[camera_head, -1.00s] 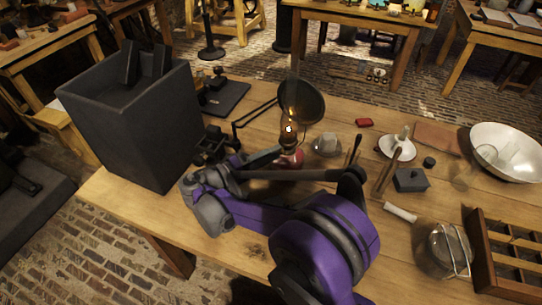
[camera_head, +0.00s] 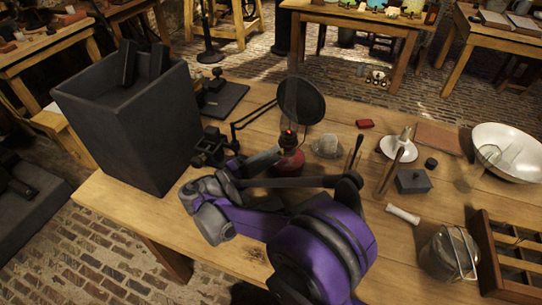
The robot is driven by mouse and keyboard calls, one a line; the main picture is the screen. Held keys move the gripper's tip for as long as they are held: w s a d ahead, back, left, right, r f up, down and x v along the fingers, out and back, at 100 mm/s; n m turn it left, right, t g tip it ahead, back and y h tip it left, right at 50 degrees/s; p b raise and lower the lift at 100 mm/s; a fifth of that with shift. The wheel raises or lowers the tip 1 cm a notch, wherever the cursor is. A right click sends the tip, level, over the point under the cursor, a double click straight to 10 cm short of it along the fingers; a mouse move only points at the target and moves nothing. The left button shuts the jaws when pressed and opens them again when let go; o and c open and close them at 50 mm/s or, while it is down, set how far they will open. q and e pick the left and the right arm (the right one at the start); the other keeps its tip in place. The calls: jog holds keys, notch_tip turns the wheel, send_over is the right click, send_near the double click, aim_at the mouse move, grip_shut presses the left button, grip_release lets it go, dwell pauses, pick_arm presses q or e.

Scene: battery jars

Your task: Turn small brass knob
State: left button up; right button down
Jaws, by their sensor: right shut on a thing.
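The oil lamp stands on the table with a red base (camera_head: 289,162), a dark burner and a clear glass chimney (camera_head: 291,100). A small red glow shows at its wick. My right gripper (camera_head: 278,154) reaches in from the left at the lamp's burner, just above the red base, and is shut on the small brass knob. The knob itself is hidden by the fingers and too small to make out. My left gripper is not in view.
A round dark reflector (camera_head: 302,101) on a bent arm stands behind the lamp. A tall dark open box (camera_head: 130,135) is at the left. A glass jar (camera_head: 447,255), wooden rack (camera_head: 482,255), white bowl (camera_head: 512,138) and small grey box (camera_head: 412,182) are at the right.

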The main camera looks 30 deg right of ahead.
jog(key=c, duration=0.7)
grip_release()
jog(key=a, duration=0.7)
jog(key=s+a, duration=0.1)
jog(key=a, duration=0.2)
jog(key=shift+a+f, duration=0.3)
jog(key=shift+a, duration=0.1)
